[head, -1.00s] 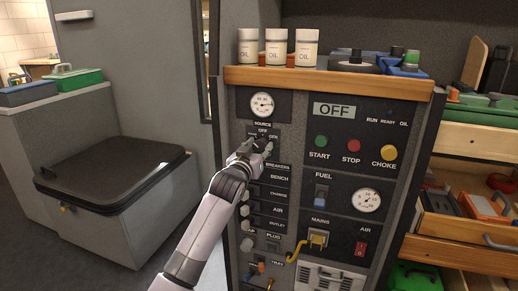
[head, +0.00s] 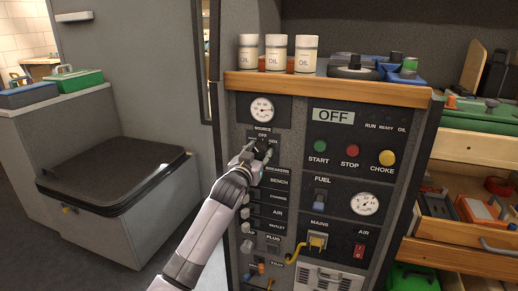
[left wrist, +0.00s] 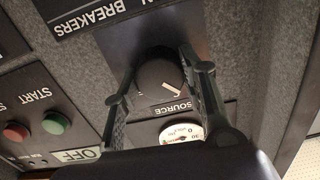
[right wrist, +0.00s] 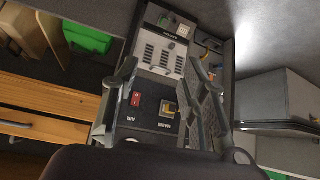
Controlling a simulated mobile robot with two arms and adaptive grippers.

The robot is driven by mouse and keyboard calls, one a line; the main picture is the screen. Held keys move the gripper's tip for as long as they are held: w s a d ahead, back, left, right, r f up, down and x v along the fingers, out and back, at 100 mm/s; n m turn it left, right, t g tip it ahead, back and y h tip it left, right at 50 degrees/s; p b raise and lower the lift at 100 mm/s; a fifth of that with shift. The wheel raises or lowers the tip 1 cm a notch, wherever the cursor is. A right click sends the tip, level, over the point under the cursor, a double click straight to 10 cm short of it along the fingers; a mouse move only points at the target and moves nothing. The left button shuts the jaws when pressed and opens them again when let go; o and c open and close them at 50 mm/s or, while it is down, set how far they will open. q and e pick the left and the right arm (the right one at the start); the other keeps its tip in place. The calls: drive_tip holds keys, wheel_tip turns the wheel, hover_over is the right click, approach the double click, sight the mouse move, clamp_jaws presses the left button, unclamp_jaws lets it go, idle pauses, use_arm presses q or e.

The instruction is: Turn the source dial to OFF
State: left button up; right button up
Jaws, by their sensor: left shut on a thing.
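The source dial (left wrist: 158,80) is a round dark knob with a light pointer mark. The left wrist view shows it upside down, with the mark towards the SOURCE label (left wrist: 173,107) and the picture's lower right. My left gripper (left wrist: 158,72) has one finger on each side of the dial and is shut on it. In the head view the left gripper (head: 260,150) covers most of the dial, just below the OFF label (head: 262,135). My right gripper (right wrist: 164,68) is open and empty in the right wrist view, with the panel behind it.
The panel carries a gauge (head: 262,109) above the dial and a column of breakers (head: 245,199) below it. START (head: 320,144), STOP (head: 353,151) and CHOKE (head: 387,158) buttons sit to the right. Several oil cans (head: 277,53) stand on the wooden ledge (head: 330,87) above.

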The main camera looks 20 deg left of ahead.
use_arm(q)
drive_tip(key=shift+r+m+p, duration=0.1)
drive_tip(key=shift+m+p, duration=0.6)
drive_tip(key=shift+p, duration=0.15)
drive_tip(key=shift+m+p, duration=0.8)
drive_tip(key=shift+p, duration=0.05)
use_arm(e)
drive_tip(key=s+d+g+h, duration=0.1)
drive_tip(key=s+d+g, duration=0.25)
drive_tip(key=s, duration=0.45)
use_arm(q)
drive_tip(key=shift+m+p, duration=1.1)
drive_tip(key=shift+m, duration=0.1)
drive_tip(key=shift+m+p, duration=0.8)
drive_tip(key=shift+m, duration=0.4)
drive_tip(key=shift+f+m, duration=0.2)
drive_tip(key=shift+m, duration=0.1)
use_arm(e)
wheel_tip(320, 180, down, 16)
drive_tip(key=a+g, duration=0.1)
drive_tip(key=g, duration=0.1)
drive_tip(key=shift+w+a, duration=0.2)
drive_tip(key=shift+w, duration=0.25)
use_arm(q)
drive_tip(key=o, duration=1.2)
drive_tip(key=shift+c, duration=0.2)
drive_tip(key=shift+s, duration=0.1)
use_arm(e)
drive_tip(key=shift+r, duration=0.1)
